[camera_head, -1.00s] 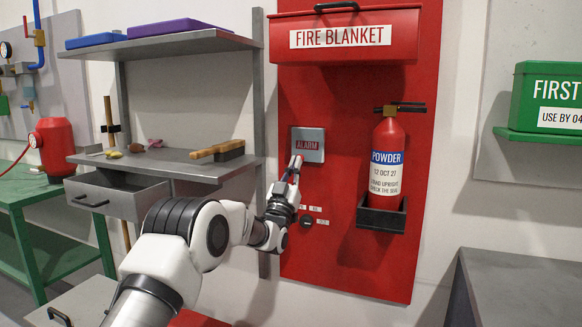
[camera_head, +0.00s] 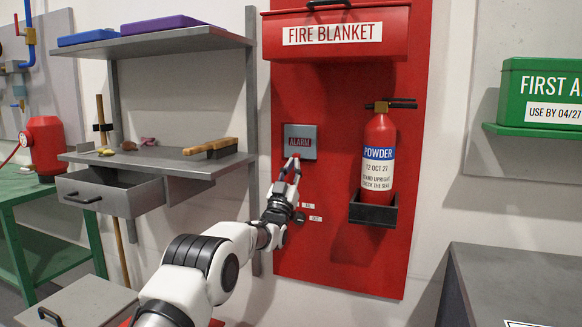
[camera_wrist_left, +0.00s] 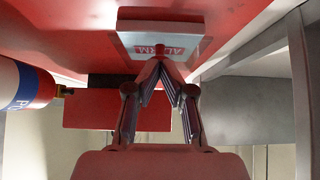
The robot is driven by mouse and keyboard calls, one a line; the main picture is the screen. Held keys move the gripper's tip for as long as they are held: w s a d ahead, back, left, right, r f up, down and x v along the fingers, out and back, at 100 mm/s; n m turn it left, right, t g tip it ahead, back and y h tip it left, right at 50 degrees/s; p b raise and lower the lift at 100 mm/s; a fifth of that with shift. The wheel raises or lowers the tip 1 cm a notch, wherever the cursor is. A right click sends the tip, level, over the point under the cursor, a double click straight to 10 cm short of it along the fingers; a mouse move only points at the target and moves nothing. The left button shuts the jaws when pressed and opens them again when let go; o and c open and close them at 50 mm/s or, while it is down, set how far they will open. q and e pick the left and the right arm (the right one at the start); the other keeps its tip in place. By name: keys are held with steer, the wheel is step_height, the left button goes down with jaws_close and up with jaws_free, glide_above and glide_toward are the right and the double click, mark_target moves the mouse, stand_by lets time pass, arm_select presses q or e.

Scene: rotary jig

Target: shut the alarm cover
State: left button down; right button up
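The alarm cover (camera_head: 301,150) is a grey square plate with a red ALARM label on the red wall panel. In the head view it looks flat against its box, but I cannot tell whether it is fully shut. My left gripper (camera_head: 293,161) reaches up from below, its tips at the cover's lower edge. In the left wrist view the fingertips (camera_wrist_left: 159,51) meet in a point, with nothing seen between them, in front of the cover (camera_wrist_left: 189,48) near its label. I cannot tell whether they touch it. My right gripper is not in view.
A red fire blanket box (camera_head: 338,52) hangs above the cover. A fire extinguisher (camera_head: 378,150) sits in a dark holder (camera_head: 373,213) to the right. A grey shelf unit (camera_head: 160,166) stands to the left. The panel below the cover carries small labels.

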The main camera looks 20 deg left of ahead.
arm_select(q)
steer(key=v, duration=1.1)
steer(key=shift+s, duration=0.15)
